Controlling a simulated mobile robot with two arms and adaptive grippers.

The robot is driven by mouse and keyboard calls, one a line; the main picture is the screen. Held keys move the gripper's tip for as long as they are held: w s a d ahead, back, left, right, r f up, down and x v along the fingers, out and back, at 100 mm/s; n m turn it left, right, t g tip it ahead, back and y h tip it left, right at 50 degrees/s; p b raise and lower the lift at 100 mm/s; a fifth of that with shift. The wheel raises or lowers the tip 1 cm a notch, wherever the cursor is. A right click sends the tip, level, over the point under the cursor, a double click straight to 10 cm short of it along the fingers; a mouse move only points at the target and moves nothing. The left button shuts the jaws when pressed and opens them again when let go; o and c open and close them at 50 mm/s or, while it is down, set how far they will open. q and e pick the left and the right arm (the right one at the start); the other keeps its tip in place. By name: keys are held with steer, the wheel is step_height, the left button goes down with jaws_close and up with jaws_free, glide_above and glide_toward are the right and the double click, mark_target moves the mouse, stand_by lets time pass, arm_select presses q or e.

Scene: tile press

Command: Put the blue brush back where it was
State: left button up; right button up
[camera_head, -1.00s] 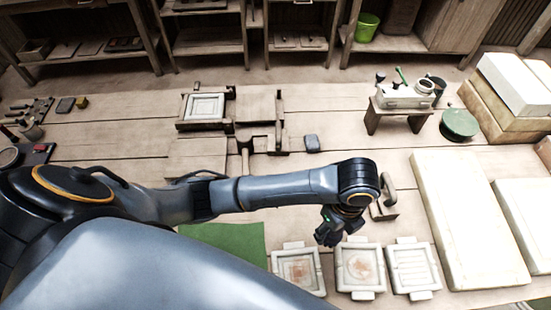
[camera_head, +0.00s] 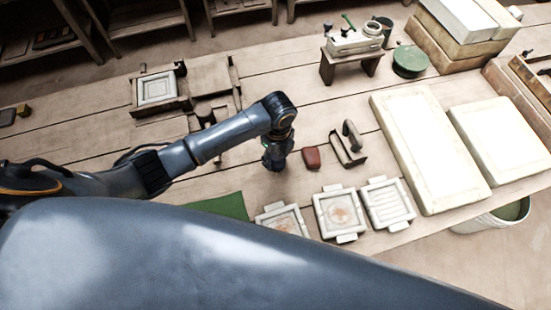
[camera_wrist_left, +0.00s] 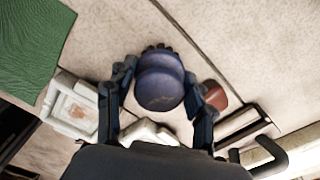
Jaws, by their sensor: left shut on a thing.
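The blue brush (camera_wrist_left: 160,82) has a rounded blue back and a dark fringe at its far edge in the left wrist view. My left gripper (camera_wrist_left: 160,98) is shut on it, one finger on each side. In the head view my left gripper (camera_head: 275,160) hangs over the bench, just left of a dark red block (camera_head: 311,158). The gap between brush and bench top cannot be told. The dark red block also shows in the left wrist view (camera_wrist_left: 215,95), beside the right finger. My right gripper is not in view.
Several white moulds (camera_head: 340,212) lie near the front edge. A handled tool (camera_head: 348,146) stands right of the red block. Large white slabs (camera_head: 428,145) lie further right. A wooden press frame (camera_head: 157,90) and a small stand (camera_head: 353,50) are behind. A green mat (camera_head: 222,206) lies left.

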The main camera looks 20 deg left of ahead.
arm_select(q)
steer(key=shift+w+a+f, duration=0.1)
steer(key=shift+f, duration=0.8)
steer(key=shift+w+a+f, duration=0.1)
steer(key=shift+f, duration=0.8)
steer(key=shift+f, duration=0.15)
steer(key=o, duration=1)
step_height(320, 180, up, 12)
steer(key=shift+d+r, duration=0.1)
steer(key=shift+r, duration=0.1)
